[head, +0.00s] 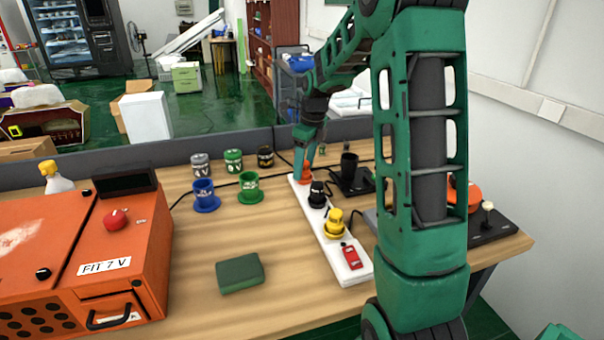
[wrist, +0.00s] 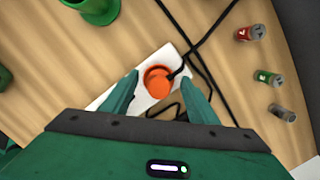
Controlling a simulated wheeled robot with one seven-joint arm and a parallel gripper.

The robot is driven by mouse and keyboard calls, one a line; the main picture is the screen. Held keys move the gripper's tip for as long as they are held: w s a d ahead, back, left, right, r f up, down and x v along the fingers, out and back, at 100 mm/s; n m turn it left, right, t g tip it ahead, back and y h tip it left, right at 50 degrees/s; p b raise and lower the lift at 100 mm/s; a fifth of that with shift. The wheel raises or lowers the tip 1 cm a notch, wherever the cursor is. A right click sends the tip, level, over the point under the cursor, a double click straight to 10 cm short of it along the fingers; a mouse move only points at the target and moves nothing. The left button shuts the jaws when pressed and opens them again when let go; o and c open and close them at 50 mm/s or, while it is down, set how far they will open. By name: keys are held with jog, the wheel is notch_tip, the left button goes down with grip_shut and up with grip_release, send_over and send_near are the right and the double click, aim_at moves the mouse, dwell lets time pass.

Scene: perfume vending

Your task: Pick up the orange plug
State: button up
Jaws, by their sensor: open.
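The orange plug (wrist: 157,80) sits on the white power strip (wrist: 132,102), with a dark cord coming off it. In the wrist view it lies just beyond and between the fingertips of my gripper (wrist: 158,84), which is open. In the head view my gripper (head: 305,160) points down at the far end of the power strip (head: 344,266). The orange plug (head: 305,179) shows there just below it, partly covered. I cannot tell whether the fingers touch the plug.
A black plug (head: 317,196), a yellow plug (head: 334,222) and a red switch (head: 351,257) follow along the strip. A blue cup-like plug (head: 205,195) and a green one (head: 249,188) stand left. An orange box (head: 95,250) fills the left; a green block (head: 240,273) lies in front.

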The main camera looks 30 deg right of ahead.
jog(key=c, duration=1.1)
jog(key=shift+r, duration=0.1)
jog(key=shift+c, duration=0.2)
